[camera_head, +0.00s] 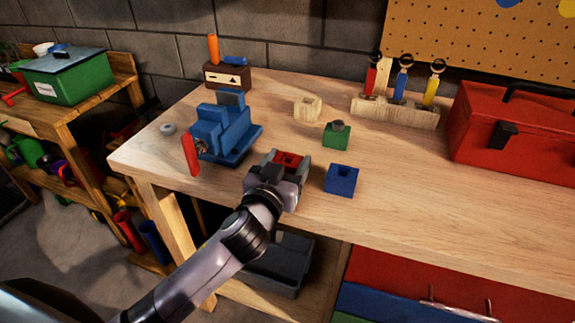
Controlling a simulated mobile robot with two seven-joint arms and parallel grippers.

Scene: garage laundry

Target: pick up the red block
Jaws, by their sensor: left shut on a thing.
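The red block (287,159) sits between the fingers of my left gripper (284,162), over the front part of the wooden workbench (400,182). It is a small cube with a square hole in its top. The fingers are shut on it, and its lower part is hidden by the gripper. I cannot tell whether it touches the bench top. My right gripper is not in view.
A blue block (341,180) stands close to the right of my left gripper. A green block (336,137) and a wooden block (307,109) stand behind. A blue vise (222,133) with a red handle (191,155) is to the left. A red toolbox (520,135) stands at right.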

